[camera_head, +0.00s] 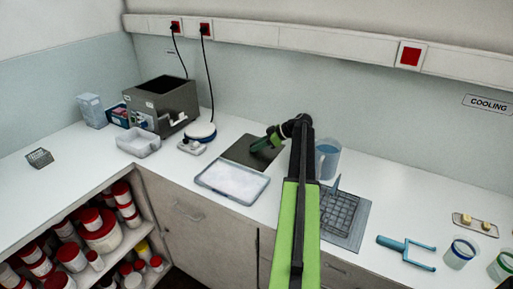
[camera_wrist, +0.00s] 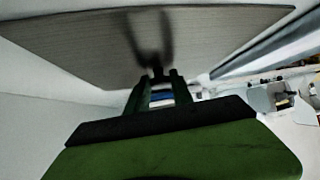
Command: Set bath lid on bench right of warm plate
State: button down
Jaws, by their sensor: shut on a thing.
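The bath lid (camera_head: 238,151) is a flat dark grey panel over the bench (camera_head: 130,185), right of the warm plate and behind the white-filled tray. My gripper (camera_head: 257,146) is shut on it. In the wrist view the lid (camera_wrist: 60,45) spans the top, with my gripper (camera_wrist: 157,75) at its face; the grip point is dark. I cannot tell whether the lid touches the bench. The bath (camera_head: 178,104) is a dark metal box with an open top at the back left.
The white-filled tray (camera_head: 208,184) lies close in front of the lid. A beaker of blue liquid (camera_head: 328,160) and a dark rack (camera_head: 340,212) stand to the right. A clear tub (camera_head: 138,143) sits before the bath.

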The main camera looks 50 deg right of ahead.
jog(key=c, duration=1.1)
grip_release()
jog(key=shift+r, duration=0.1)
jog(key=shift+s+r+p, duration=0.1)
jog(key=shift+r+p, duration=0.15)
jog(key=shift+p, duration=0.25)
jog(key=p+v, duration=0.4)
jog(key=v, duration=0.3)
jog(key=shift+r, duration=0.1)
jog(key=shift+s+d, duration=0.1)
jog(key=shift+s, duration=0.05)
